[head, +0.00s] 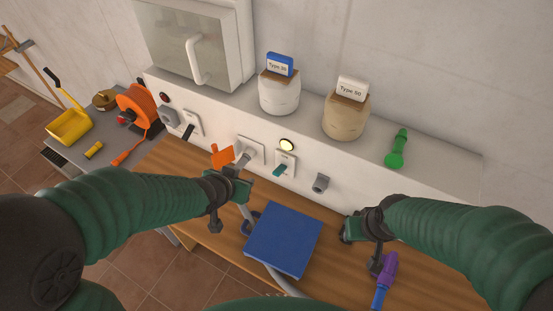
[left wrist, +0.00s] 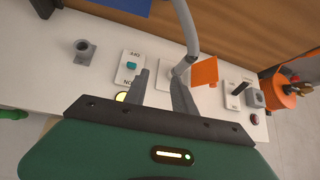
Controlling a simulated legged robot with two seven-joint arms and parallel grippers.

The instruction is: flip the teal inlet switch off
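The teal switch (head: 280,169) sits on a white plate on the panel's front face, below a lit yellow lamp (head: 287,145). In the left wrist view the teal switch (left wrist: 132,65) lies between the OFF and ON labels, closer to OFF; I cannot tell its setting for sure. My left gripper (head: 238,185) is left of the switch, in front of the panel. In the left wrist view the left gripper (left wrist: 160,82) has its fingers apart with nothing between them, the switch just outside one finger. My right gripper (head: 362,235) is over the desk at right; its fingers are unclear.
An orange flag-like lever (head: 222,156) and a grey hose (left wrist: 187,30) are close to my left gripper. A black switch (head: 188,131) is farther left. Two jars stand on the ledge.

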